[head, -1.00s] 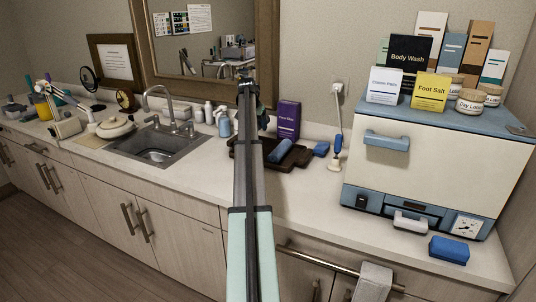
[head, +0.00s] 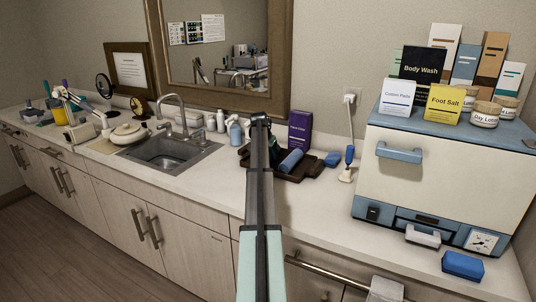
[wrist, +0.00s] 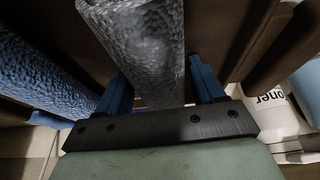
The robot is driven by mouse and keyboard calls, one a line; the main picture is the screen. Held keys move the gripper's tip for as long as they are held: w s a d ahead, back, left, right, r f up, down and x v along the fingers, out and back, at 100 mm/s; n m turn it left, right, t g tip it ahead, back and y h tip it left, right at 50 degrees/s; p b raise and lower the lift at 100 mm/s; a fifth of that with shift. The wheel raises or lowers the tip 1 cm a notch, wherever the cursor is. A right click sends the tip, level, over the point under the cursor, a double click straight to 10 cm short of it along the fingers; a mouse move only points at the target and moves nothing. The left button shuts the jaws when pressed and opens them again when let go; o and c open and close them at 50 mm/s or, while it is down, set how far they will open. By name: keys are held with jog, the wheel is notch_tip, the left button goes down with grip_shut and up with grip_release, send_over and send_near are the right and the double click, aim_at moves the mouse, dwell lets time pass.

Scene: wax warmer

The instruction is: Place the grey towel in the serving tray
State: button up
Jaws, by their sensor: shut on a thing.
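My gripper (wrist: 160,85) is shut on the grey towel (wrist: 152,38), a rolled, textured towel between its blue fingers in the wrist view. The dark brown serving tray (wrist: 218,28) lies below and around it there. In the head view the tray (head: 312,171) is on the counter right of the sink. A blue rolled towel (head: 291,161) lies in the tray, and it also shows left of the grey towel in the wrist view (wrist: 45,75). My arm hides the grey towel in the head view. I cannot tell whether the grey towel touches the tray.
A purple box (head: 300,128) stands behind the tray, with spray bottles (head: 234,132) to its left. A large warmer cabinet (head: 440,180) stands further right. Counter in front of the tray is clear.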

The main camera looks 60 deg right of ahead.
jog(key=shift+f, duration=0.1)
jog(key=o, duration=1.1)
jog(key=v, duration=1.2)
